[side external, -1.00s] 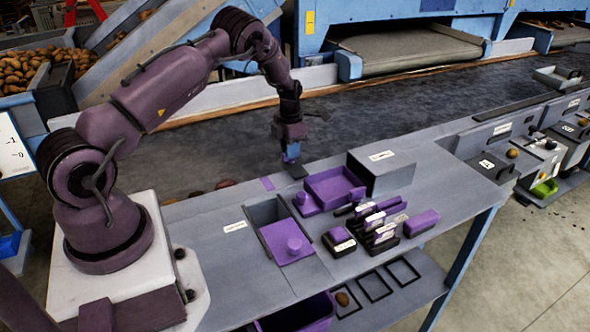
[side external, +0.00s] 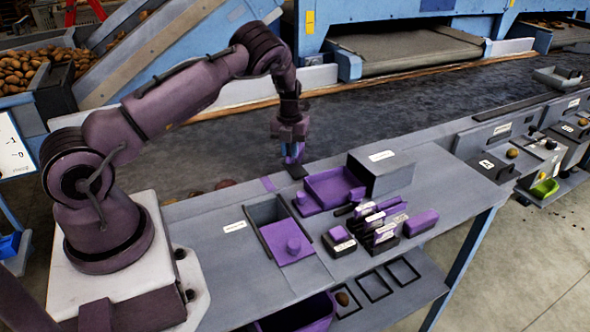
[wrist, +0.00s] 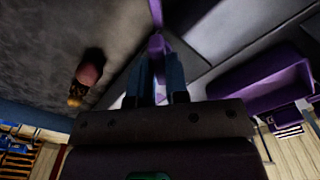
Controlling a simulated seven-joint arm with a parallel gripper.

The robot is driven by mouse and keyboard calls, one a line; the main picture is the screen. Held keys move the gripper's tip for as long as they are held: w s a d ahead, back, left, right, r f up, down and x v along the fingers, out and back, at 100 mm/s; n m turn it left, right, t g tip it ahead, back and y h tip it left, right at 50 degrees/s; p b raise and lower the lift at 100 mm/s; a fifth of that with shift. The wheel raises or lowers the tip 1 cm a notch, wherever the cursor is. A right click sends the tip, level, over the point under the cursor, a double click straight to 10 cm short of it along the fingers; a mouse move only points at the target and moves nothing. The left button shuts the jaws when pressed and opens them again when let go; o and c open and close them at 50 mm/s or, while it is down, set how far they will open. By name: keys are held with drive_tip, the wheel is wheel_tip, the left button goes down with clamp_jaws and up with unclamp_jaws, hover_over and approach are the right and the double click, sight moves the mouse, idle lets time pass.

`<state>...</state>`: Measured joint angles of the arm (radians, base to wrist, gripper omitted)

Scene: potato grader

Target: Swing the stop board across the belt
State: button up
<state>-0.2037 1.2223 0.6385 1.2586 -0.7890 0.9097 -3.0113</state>
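My gripper (side external: 292,160) points down at the near edge of the belt. In the wrist view its two blue fingers (wrist: 161,82) stand a small gap apart, with a narrow upright purple piece (wrist: 157,42) between and just beyond them. This looks like the grip of the stop board, but I cannot tell whether the fingers press on it. The board itself is hard to make out behind the fingers.
On the bench are a purple tray (side external: 335,190), a grey box (side external: 381,176) and a lidded bin (side external: 287,245). The belt behind the gripper is clear.

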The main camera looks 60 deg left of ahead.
drive_tip(key=shift+o, duration=1)
drive_tip(key=shift+r, duration=0.1)
drive_tip(key=shift+r, duration=2.4)
